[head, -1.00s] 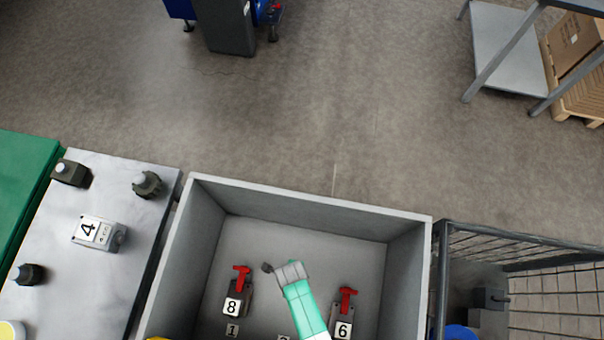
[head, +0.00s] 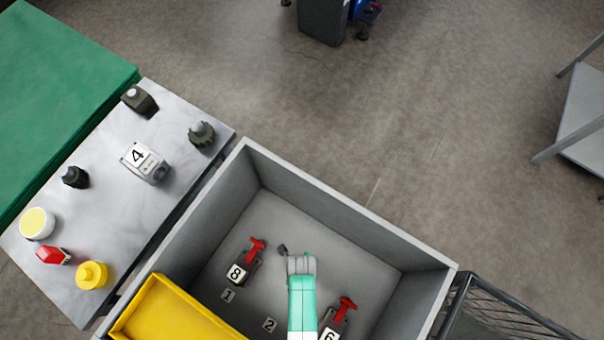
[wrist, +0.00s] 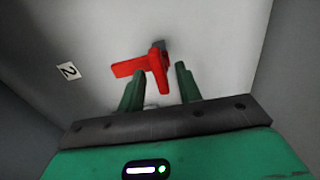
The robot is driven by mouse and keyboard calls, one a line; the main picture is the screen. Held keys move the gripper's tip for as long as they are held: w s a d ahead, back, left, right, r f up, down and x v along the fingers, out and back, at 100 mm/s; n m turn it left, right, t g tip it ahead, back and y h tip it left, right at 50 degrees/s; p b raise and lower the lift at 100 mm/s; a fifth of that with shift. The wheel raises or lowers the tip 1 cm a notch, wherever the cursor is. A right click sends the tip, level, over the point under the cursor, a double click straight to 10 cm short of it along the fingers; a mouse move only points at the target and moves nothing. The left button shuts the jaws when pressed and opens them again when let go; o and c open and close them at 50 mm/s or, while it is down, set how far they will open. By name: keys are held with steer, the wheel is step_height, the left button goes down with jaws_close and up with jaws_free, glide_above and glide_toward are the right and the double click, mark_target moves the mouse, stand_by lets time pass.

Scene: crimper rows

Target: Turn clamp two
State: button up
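In the wrist view a clamp with a red handle (wrist: 140,67) stands ahead of my gripper (wrist: 158,71), whose two green fingers are apart on either side of it. No contact is visible. A label 2 (wrist: 68,70) lies on the floor to its left. In the head view label 2 (head: 269,324) lies on the bin floor, left of my arm. A red-handled clamp marked 8 (head: 237,273) stands left of my arm and one marked 6 (head: 329,336) stands right. My arm hides part of the floor between them, so I cannot tell from the head view which clamp is ahead.
The grey bin (head: 345,205) has high walls around the clamps. A yellow tray (head: 178,312) sits at its near left. A marble-topped table (head: 112,205) at left holds several small items, among them a block marked 4 (head: 144,161). A wire cage (head: 500,318) stands right of the bin.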

step_height(320, 180, up, 8)
steer(key=p, duration=0.4)
steer(key=shift+f, duration=0.1)
